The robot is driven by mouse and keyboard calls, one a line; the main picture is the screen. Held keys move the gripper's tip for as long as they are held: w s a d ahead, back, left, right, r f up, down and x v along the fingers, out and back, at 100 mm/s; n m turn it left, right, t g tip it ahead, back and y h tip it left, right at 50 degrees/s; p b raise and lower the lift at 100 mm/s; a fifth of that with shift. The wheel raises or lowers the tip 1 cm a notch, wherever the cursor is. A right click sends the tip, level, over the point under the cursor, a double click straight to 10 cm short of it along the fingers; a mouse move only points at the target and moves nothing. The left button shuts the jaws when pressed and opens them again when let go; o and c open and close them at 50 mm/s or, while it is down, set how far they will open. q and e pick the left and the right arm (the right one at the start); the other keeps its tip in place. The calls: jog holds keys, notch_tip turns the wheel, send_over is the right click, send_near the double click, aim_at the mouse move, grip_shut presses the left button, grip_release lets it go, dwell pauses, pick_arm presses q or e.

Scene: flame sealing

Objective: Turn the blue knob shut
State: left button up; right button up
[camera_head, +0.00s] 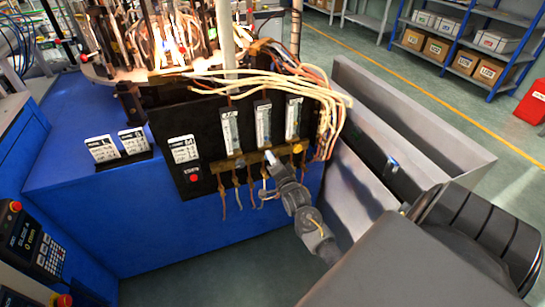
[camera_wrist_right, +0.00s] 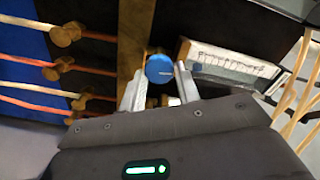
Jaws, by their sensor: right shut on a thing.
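The blue knob (camera_wrist_right: 159,69) shows in the right wrist view, on a brass strip (camera_wrist_right: 133,40) beneath a flow meter. My right gripper (camera_wrist_right: 160,88) has its two pale fingers on either side of the knob and is shut on it. In the head view my right gripper (camera_head: 269,160) reaches up to the brass strip (camera_head: 240,161), below the middle flow meter (camera_head: 262,124). The knob is hidden there behind the gripper. My left gripper is not in view.
Flow meters (camera_head: 229,131) (camera_head: 293,118) stand on both sides of the middle one. Loose yellow hoses (camera_head: 290,85) hang above. A grey metal trough (camera_head: 358,165) stands close to the right of my arm. A red button (camera_head: 194,178) is at the panel's lower left.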

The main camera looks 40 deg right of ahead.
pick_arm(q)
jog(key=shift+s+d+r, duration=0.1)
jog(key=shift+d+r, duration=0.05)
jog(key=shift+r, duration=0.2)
pick_arm(e)
jog(key=shift+m, duration=0.8)
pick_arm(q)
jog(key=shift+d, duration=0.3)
pick_arm(e)
jog(key=o, duration=1)
jog(key=shift+c, duration=0.2)
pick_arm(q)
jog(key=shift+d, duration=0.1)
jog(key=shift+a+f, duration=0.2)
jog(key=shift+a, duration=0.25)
pick_arm(e)
jog(key=v, duration=1)
jog(key=shift+s+a, duration=0.2)
jog(key=shift+s, duration=0.1)
